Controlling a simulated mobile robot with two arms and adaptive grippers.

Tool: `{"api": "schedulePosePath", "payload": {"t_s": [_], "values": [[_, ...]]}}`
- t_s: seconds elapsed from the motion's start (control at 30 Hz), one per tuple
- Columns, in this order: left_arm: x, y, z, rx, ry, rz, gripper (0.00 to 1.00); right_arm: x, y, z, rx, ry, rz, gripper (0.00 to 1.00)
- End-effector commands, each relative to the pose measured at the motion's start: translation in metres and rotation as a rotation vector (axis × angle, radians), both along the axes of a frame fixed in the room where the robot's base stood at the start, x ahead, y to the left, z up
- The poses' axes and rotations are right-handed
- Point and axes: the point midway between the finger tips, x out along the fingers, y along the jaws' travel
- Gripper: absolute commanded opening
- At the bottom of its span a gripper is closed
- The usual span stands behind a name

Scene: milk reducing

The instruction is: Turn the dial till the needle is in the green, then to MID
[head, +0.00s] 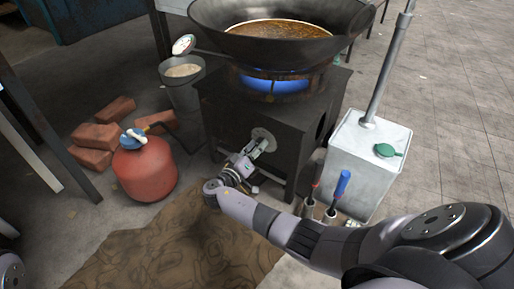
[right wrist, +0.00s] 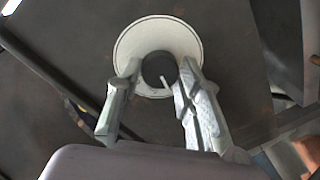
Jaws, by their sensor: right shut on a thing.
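The dial is a dark round knob (right wrist: 158,66) with a white pointer line, on a pale round plate (right wrist: 130,45) on the stove's dark front. The plate also shows in the head view (head: 264,136). My right gripper (right wrist: 158,80) is shut on the knob, one finger on each side. In the head view my right gripper (head: 255,150) reaches the stove front. The pointer line slants toward the lower right in the right wrist view; plate marks are not readable. A round gauge (head: 183,44) stands at the wok's left; its needle is too small to read. My left gripper is out of view.
A wok (head: 270,48) of brown liquid sits over a blue flame (head: 272,83) on the stove (head: 228,112). A red gas bottle (head: 146,170), bricks (head: 96,143) and a bucket (head: 182,82) stand left. A metal can (head: 366,160) and handled tools (head: 340,186) stand right.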

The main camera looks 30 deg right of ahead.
Motion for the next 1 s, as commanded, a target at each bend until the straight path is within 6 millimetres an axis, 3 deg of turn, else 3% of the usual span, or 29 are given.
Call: {"api": "schedulePosePath", "payload": {"t_s": [0.13,0.17,0.43,0.77,1.0], "values": [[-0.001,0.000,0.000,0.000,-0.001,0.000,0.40,0.000,0.001,0.000,0.002,0.000,0.001,0.05],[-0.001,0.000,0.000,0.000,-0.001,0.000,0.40,0.000,0.001,0.000,0.002,0.000,0.001,0.35],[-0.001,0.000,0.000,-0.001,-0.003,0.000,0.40,0.000,0.000,0.000,0.001,-0.002,0.001,0.53],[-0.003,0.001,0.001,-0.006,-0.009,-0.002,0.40,-0.001,0.002,0.000,0.001,-0.002,0.001,0.54],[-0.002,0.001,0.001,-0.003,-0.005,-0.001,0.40,-0.014,0.031,0.000,0.005,-0.001,0.003,0.54]]}}
